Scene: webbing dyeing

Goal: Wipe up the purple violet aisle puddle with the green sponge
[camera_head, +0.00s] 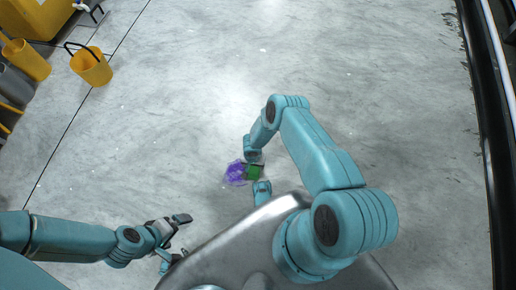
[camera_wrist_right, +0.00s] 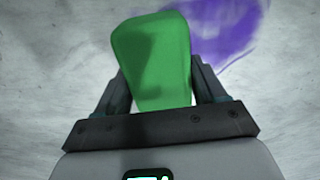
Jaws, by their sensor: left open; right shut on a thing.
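The purple violet puddle (camera_head: 236,172) lies on the grey floor in front of me in the head view. In the right wrist view the puddle (camera_wrist_right: 228,28) shows behind and to the right of the sponge. The green sponge (camera_head: 254,172) is at the puddle's right edge in the head view. My right gripper (camera_wrist_right: 152,80) is shut on the sponge (camera_wrist_right: 153,55), with a finger on each side. I cannot tell whether the sponge touches the floor. My left gripper (camera_head: 178,238) is open and empty, low and to the left, apart from the puddle.
Yellow buckets (camera_head: 91,67) and (camera_head: 27,60) stand at the upper left, near a yellow cart (camera_head: 40,15). A dark rail (camera_head: 485,120) runs down the right side. The floor (camera_head: 190,90) around the puddle is clear.

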